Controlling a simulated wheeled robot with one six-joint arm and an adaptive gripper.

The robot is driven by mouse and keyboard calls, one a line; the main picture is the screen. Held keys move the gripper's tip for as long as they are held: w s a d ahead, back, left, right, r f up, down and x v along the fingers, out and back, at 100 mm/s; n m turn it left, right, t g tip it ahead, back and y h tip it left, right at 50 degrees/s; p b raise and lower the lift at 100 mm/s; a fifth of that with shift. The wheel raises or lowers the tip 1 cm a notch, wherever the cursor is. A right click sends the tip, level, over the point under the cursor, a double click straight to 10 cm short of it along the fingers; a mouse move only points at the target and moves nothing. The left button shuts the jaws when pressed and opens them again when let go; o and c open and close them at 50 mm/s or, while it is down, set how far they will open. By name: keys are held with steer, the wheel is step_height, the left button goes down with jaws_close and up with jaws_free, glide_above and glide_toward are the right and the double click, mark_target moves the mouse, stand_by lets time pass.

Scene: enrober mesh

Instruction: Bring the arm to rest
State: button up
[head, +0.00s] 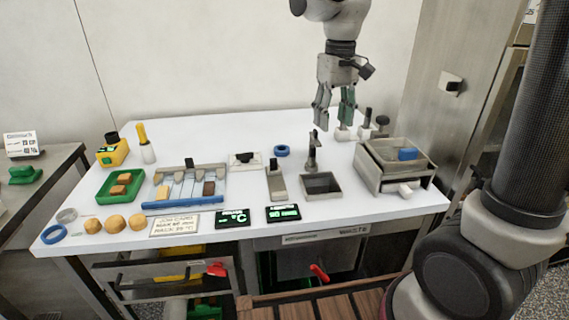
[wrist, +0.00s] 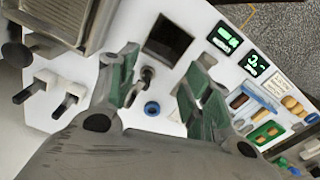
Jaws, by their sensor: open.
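My gripper (head: 332,118) hangs from the raised arm over the back right of the white table (head: 215,137), fingers pointing down. It is open, with nothing seen between its green-padded fingers. In the wrist view its two fingers (wrist: 166,62) are spread apart above the table. In the head view they appear well clear of the table top and above the small levered fixture (head: 312,155).
Leftward are a blue ring (head: 281,150), a slotted rack (head: 157,205), a green tray (head: 106,197) and round tan pieces (head: 115,223).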

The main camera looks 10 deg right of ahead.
steer(key=s+d+r+m+t, duration=0.2)
steer(key=s+d+m+t, duration=0.1)
steer(key=s+d, duration=1.1)
steer(key=shift+s+d+r+t, duration=0.4)
steer(key=shift+s+t, duration=0.3)
steer(key=shift+s, duration=1.6)
